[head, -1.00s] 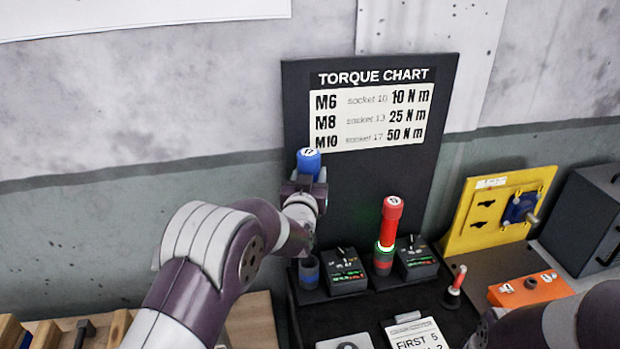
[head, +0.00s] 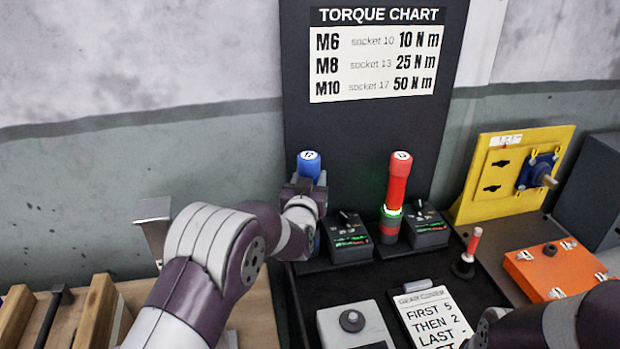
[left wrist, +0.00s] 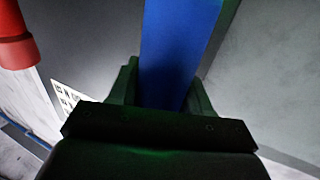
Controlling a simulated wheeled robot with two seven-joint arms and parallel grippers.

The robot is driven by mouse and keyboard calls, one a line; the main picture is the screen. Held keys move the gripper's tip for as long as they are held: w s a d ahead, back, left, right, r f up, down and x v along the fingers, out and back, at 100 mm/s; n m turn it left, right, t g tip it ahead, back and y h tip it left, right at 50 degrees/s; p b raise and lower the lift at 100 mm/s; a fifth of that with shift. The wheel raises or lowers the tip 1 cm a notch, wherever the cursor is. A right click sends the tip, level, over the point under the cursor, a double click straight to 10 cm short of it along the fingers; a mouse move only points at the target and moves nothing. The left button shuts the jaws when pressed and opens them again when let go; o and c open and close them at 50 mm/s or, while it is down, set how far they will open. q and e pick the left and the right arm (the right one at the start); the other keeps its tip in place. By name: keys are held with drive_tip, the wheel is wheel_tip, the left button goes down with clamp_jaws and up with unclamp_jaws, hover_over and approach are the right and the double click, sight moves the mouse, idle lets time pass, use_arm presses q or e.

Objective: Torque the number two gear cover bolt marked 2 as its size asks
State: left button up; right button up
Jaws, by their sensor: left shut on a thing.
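My left gripper (head: 304,192) is shut on a blue torque tool (head: 309,163) with a marked white top. The tool stands upright at the left station, its lower end mostly hidden by my gripper. In the left wrist view the blue handle (left wrist: 178,50) runs between the fingers. A red torque tool (head: 399,180) stands in the right station, its ring lit green. The torque chart (head: 373,65) lists M6 10, M8 25 and M10 50 N m. A card (head: 428,318) headed gear cover reads first 5, then 2, last. No bolt marked 2 can be made out. My right gripper is not visible.
Dark setting boxes (head: 347,240) stand beside the tools. A small red-handled tool (head: 470,248), an orange box (head: 552,268) and a yellow plate (head: 490,180) are on the right. A grey box with a round button (head: 352,320) is in front. Wooden blocks (head: 95,318) lie left.

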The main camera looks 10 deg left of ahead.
use_arm(q)
drive_tip(key=shift+f+b, duration=0.65)
drive_tip(key=shift+f, duration=0.5)
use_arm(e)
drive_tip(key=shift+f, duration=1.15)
use_arm(q)
drive_tip(key=shift+f+b, duration=0.2)
drive_tip(key=shift+b, duration=0.1)
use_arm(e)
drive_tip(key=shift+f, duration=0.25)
use_arm(q)
drive_tip(key=o, duration=1.3)
drive_tip(key=shift+s+f, duration=0.1)
drive_tip(key=shift+f, duration=0.1)
drive_tip(key=s+a+f+g+p, duration=0.1)
drive_tip(key=s+g, duration=0.4)
drive_tip(key=s, duration=0.7)
drive_tip(key=s+a+f+g+p, duration=0.2)
drive_tip(key=s+g, duration=0.4)
drive_tip(key=s, duration=0.6)
drive_tip(key=s+a+f+g+p, duration=0.2)
drive_tip(key=s+g, duration=0.3)
drive_tip(key=s, duration=0.7)
drive_tip(key=shift+s+f+m+g+h+p, duration=0.3)
drive_tip(key=shift+f+p, duration=0.2)
drive_tip(key=shift+p, duration=0.2)
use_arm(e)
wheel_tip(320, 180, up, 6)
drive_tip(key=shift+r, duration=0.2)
